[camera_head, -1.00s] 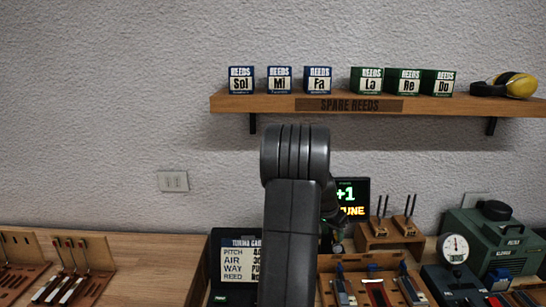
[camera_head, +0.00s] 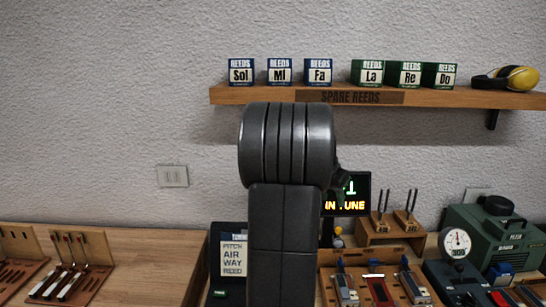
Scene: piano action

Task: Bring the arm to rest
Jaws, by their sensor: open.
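My arm fills the middle of the head view, with a thick ribbed dark joint on top and a broad link below it. A small dark piece of my arm shows behind the joint's right side. My gripper itself is hidden behind these links, so I cannot see its fingers or anything between them. The arm stands in front of the workbench (camera_head: 150,262) and covers part of the tuning card (camera_head: 233,258) and of the lit display (camera_head: 352,190).
A spare reeds shelf (camera_head: 460,98) with blue and green boxes and yellow ear muffs (camera_head: 522,78) runs across the wall. A reed rack (camera_head: 75,270) stands left. A tool tray (camera_head: 375,257), a dial gauge (camera_head: 456,243) and a green machine (camera_head: 485,236) stand right. Bench between rack and card is clear.

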